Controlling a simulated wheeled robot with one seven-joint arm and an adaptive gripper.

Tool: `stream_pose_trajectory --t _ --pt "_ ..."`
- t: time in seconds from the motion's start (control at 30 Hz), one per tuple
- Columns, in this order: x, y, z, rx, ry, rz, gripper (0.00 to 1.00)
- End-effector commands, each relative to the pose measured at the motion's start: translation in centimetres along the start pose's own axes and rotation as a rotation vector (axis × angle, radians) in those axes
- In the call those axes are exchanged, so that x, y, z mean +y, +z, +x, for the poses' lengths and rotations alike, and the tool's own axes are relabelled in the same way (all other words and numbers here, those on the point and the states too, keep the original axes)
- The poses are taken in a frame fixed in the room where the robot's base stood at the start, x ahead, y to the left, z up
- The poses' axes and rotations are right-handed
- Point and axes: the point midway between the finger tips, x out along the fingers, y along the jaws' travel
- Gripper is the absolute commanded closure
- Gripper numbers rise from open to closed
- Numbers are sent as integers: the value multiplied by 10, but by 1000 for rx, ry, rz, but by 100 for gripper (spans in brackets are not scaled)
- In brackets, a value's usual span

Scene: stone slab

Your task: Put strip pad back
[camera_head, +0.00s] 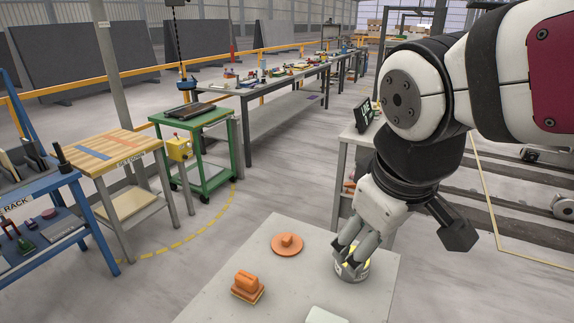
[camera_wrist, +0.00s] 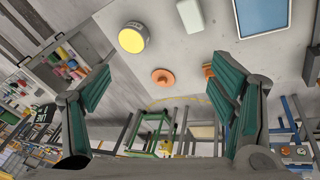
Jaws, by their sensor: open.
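No thing is labelled as the strip pad, so I cannot tell for sure which it is. An orange handled block (camera_head: 247,284) with a thin yellow layer beneath it lies on the slab's left part; in the wrist view its orange part (camera_wrist: 207,70) is half hidden by the right finger. An orange disc with a knob (camera_head: 287,245) lies behind it, also seen in the wrist view (camera_wrist: 163,79). A grey round tub with a yellow top (camera_head: 352,271) stands at the right; its yellow face (camera_wrist: 132,40) shows in the wrist view. My gripper (camera_head: 347,250) is open and empty, its fingers overlapping the tub in the head view.
The pale stone slab (camera_head: 240,262) has bare room between these things. A white rounded box (camera_head: 325,315) is cut off at the front edge. A blue-topped tray (camera_wrist: 262,15) shows in the wrist view. A wooden-topped table (camera_head: 118,150) and green cart (camera_head: 195,116) stand beyond.

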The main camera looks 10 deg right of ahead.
Motion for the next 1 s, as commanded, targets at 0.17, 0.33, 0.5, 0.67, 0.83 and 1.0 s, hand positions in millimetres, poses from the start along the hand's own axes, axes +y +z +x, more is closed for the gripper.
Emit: stream_pose_trajectory --t 0.17,0.33,0.5,0.67,0.83,1.0 --pt "-4 32 -16 78 -44 309 22" --pt "-8 45 -20 112 -79 455 22" --pt "-9 47 -21 116 -86 482 22" --pt "-9 47 -21 116 -85 479 22" --pt "-9 47 -21 116 -85 477 22" --pt "-9 47 -21 116 -85 476 22"
